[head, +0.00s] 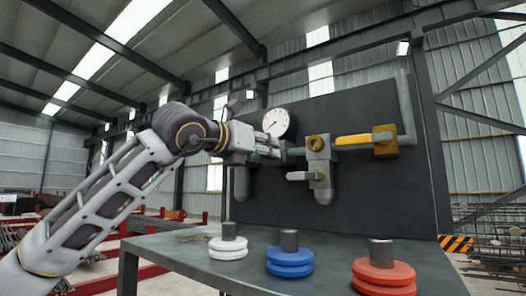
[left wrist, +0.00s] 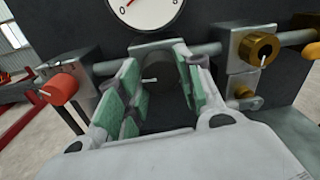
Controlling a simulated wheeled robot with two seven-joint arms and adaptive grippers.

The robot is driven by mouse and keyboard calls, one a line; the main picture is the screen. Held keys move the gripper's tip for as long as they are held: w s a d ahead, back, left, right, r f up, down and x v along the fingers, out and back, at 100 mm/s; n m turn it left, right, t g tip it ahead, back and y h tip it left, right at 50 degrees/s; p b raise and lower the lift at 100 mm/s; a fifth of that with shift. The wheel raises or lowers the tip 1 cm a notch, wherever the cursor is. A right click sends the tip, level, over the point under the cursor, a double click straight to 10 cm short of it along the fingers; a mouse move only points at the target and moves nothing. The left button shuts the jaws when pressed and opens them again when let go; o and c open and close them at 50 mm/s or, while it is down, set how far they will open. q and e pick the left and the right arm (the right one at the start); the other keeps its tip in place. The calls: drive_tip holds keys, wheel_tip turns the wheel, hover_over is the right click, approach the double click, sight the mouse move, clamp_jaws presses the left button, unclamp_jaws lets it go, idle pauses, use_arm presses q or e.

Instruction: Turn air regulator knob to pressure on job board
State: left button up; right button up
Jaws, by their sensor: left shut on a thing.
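A dark knob (left wrist: 183,70) sits on the pipe below the gauge, between the green-padded fingers of my left gripper (left wrist: 155,88). It has a short white mark at its left. The gripper is shut on this knob, and the fingers hide part of it. In the head view my left gripper (head: 268,147) reaches the panel from the left, just below the round white gauge (head: 277,122), and covers the knob. The gauge's lower part shows in the left wrist view (left wrist: 145,8); I cannot read its value. No job board is clearly readable. My right gripper is out of view.
A brass knob (head: 317,143) and a yellow lever (head: 353,140) are on the pipe at right. A red knob (left wrist: 59,88) is at left. The grey table (head: 185,253) bears white (head: 228,249), blue (head: 289,263) and red (head: 384,275) disc stacks.

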use_arm(q)
drive_tip(key=shift+d+m+y+b, duration=0.1)
drive_tip(key=shift+m+y+b, duration=0.45)
drive_tip(key=shift+m, duration=7.75)
drive_tip(key=o, duration=1)
drive_tip(key=shift+s, duration=0.1)
drive_tip(key=shift+o, duration=0.2)
drive_tip(key=v, duration=1.2)
